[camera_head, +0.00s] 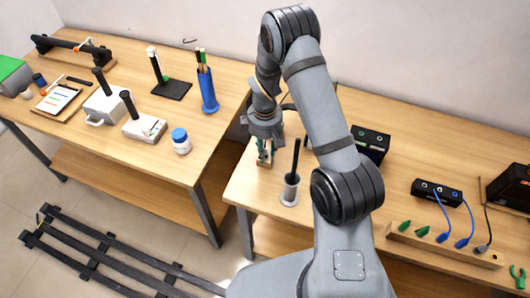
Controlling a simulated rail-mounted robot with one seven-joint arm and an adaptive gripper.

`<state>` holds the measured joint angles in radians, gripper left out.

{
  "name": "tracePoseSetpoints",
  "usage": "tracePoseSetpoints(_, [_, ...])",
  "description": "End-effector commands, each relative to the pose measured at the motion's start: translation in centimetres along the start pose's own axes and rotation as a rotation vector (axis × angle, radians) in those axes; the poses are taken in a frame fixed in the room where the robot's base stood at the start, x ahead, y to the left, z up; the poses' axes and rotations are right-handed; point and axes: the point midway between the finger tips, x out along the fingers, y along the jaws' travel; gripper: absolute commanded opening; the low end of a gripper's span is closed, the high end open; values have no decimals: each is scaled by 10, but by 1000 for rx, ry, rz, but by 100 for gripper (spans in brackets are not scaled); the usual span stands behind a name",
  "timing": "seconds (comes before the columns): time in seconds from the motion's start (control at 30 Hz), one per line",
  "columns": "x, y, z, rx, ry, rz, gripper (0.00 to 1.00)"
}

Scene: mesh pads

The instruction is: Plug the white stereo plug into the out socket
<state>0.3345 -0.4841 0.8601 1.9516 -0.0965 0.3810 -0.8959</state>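Another black box (372,140) is partly behind my arm. A grey cup with black rods (290,190) stands right of my gripper. A larger black device (511,187) is at the far right. The left table (100,140) holds bottles, boxes and a blue pen holder (208,92).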

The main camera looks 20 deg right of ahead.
Motion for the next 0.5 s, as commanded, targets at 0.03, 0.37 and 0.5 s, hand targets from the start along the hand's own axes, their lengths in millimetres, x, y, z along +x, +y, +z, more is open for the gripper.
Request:
tracePoseSetpoints(0.03, [0,0,0,0,0,0,24])
tracePoseSetpoints(0.37, [0,0,0,0,0,0,5])
tracePoseSetpoints(0.5, [0,0,0,0,0,0,0])
